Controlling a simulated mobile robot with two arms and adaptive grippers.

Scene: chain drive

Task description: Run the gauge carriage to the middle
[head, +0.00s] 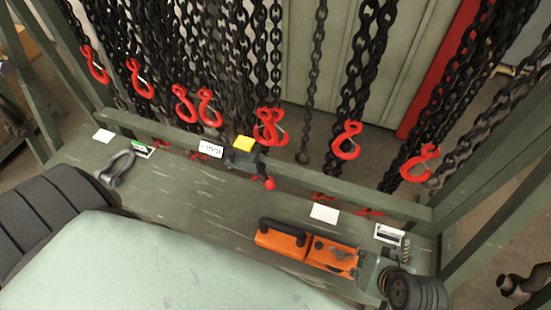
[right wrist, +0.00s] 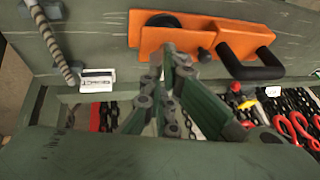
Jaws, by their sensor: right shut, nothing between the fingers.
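The gauge carriage (head: 241,158), a small dark block with a yellow top and a red knob, sits at the green rail (head: 380,196), a little left of the rail's midpoint in the head view. It also shows small in the right wrist view, with its yellow part (right wrist: 235,131) and red knob. A white label with dark print (head: 210,150) is just left of it. My right gripper (head: 368,266) is shut and empty near the right end of the orange tool, well right of the carriage. Its linkage and fingers (right wrist: 168,60) fill the middle of the right wrist view. My left gripper is out of view.
Red hooks (head: 347,141) on dark chains hang behind the rail. The orange tool (head: 283,239) with a black handle lies on the green bench (head: 205,205) between my right gripper and the carriage. A grey shackle (head: 116,168) lies at the left. Bench space between shackle and orange tool is clear.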

